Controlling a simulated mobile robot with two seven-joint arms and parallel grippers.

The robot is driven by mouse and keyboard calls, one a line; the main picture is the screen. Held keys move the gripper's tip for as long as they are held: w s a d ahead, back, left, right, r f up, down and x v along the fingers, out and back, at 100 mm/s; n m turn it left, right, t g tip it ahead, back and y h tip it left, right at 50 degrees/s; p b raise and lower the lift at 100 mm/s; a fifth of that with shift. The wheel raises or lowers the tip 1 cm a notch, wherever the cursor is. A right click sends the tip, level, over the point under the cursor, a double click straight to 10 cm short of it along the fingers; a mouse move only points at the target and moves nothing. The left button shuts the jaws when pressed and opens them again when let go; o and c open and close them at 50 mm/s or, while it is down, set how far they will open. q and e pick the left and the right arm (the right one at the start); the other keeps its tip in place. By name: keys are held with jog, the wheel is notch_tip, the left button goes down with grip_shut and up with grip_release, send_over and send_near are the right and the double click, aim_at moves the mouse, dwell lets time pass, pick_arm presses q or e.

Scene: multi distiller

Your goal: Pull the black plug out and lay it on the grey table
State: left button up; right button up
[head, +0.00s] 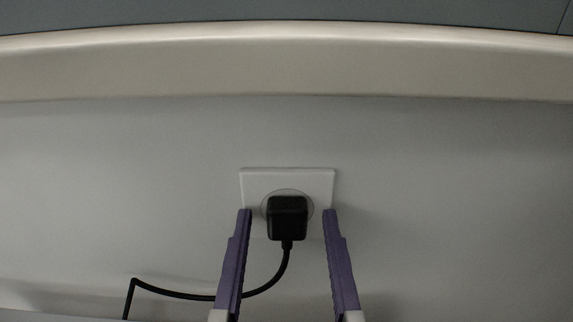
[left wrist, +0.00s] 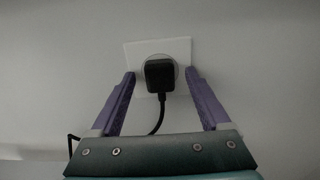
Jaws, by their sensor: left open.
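The black plug (head: 287,218) sits in a round socket on a white wall plate (head: 252,180). Its black cord (head: 268,288) hangs from its lower end and curves down to the left, passing behind a finger of my left gripper. My left gripper (head: 286,214) is open, with one purple finger on each side of the plug. Gaps show between the plug and both fingers. The left wrist view shows the plug (left wrist: 159,73) between the spread fingertips of the gripper (left wrist: 160,77). My right gripper is not in view. No grey table can be made out for certain.
The pale wall (head: 440,190) around the plate is bare. A wide cream ledge (head: 290,72) runs across the upper part of the head view. The cord drops out of the picture at the lower left.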

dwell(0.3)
pick_arm(q)
grip_shut()
dwell(0.7)
dwell(0.4)
jog(key=shift+s, duration=0.7)
jog(key=shift+s+b, duration=0.3)
jog(key=shift+s, duration=2)
